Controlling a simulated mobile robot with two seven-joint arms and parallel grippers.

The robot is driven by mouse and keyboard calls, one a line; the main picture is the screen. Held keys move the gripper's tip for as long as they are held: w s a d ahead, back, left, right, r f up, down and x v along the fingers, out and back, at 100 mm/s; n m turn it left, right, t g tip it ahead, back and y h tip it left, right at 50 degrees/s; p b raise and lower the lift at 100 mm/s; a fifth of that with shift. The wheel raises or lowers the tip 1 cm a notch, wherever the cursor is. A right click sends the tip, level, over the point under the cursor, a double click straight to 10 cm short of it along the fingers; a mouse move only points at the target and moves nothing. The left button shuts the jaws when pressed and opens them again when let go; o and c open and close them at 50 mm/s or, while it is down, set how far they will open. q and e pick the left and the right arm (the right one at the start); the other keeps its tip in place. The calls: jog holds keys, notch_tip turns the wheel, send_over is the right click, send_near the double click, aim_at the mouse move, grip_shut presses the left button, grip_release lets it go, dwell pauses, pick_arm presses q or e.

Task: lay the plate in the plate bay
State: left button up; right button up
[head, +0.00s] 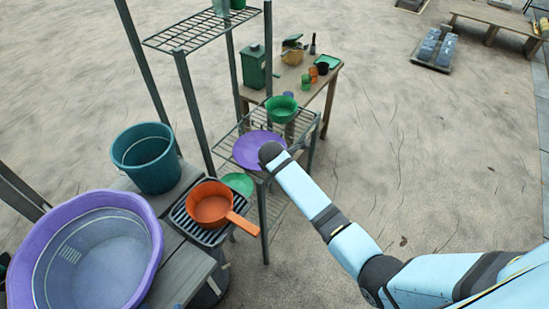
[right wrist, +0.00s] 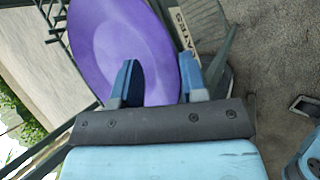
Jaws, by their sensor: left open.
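The purple plate (head: 250,150) lies on the middle level of the wire rack (head: 225,145). In the right wrist view the plate (right wrist: 115,45) fills the upper middle. My right gripper (right wrist: 160,75) is open, its two blue fingers apart at the plate's edge; I cannot tell whether they touch it. In the head view my right wrist covers its fingers at the plate's right edge. Only a dark sliver of my left gripper (head: 4,266) shows at the left border; it is open. I cannot make out which place is the plate bay.
A green round dish (head: 238,184) sits lower in the rack, and a green bowl (head: 281,108) stands behind the plate. An orange pan (head: 210,205), a teal bucket (head: 146,157) and a purple tub (head: 98,255) stand left. A wooden table (head: 310,95) with cups is behind. Rack posts stand close by.

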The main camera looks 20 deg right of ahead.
pick_arm(q)
jog(key=shift+w+r+p, duration=0.1)
jog(key=shift+r+p, duration=0.35)
pick_arm(e)
jog(key=v, duration=1.3)
jog(key=shift+r, duration=0.3)
pick_arm(q)
jog(key=shift+f, duration=0.1)
pick_arm(e)
jog(key=shift+s, duration=0.15)
